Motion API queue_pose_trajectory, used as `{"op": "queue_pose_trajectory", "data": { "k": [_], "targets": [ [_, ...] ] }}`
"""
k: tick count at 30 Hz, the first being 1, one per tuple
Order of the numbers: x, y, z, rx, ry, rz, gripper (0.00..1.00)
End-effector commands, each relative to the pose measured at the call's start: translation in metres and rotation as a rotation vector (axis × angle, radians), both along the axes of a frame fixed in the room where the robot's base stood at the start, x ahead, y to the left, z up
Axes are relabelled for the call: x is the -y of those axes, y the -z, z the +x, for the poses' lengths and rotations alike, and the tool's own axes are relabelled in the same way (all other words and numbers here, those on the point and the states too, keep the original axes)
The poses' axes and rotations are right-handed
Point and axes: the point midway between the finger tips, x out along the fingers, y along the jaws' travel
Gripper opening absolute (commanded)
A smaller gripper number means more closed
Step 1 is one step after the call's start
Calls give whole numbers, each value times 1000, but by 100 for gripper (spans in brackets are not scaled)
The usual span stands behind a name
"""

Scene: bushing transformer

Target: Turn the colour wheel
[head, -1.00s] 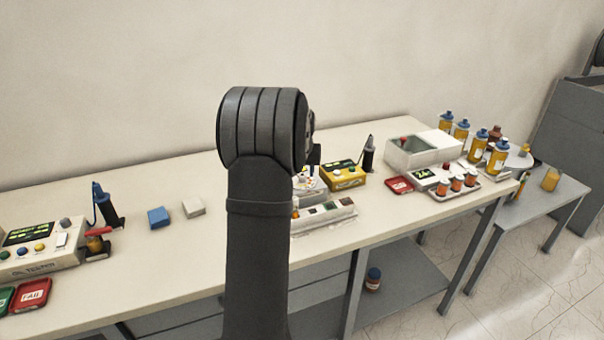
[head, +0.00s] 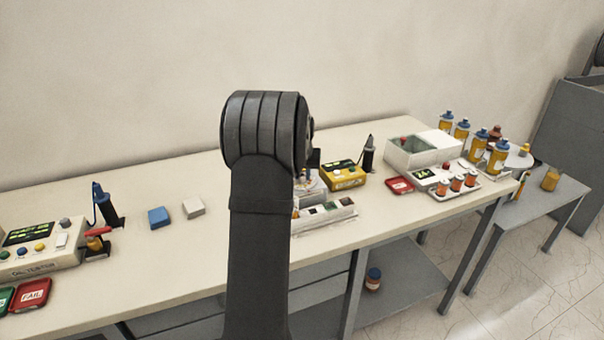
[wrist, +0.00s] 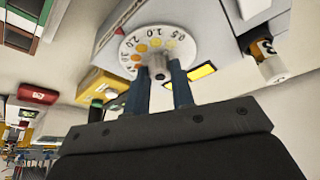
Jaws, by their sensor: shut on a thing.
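The colour wheel (wrist: 187,42) is a white disc with numbers and yellow-to-orange dots on the face of a grey device (wrist: 120,18) in the wrist view. A small grey knob (wrist: 158,66) sticks out from its centre. My gripper (wrist: 160,75) has its two dark fingers on either side of this knob and is shut on it. In the head view my dark arm covers most of the device, and the wheel and fingertips cannot be made out clearly.
A yellow meter (head: 344,175) and a black probe in a stand (head: 369,154) are right of the device. A tray of coloured tiles (head: 325,216) lies in front. Blue and white blocks (head: 159,217) lie left. Bottles (head: 479,145) stand far right.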

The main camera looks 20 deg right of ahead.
Motion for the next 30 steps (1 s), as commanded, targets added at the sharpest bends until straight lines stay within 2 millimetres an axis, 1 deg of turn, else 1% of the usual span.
{"op": "queue_pose_trajectory", "data": {
  "k": [5,21,30],
  "targets": [
    [-1,0,1,-1,74,-1,0],
    [-3,0,3,1,467,-1,0],
    [-3,0,3,0,597,-1,0]
  ]
}}
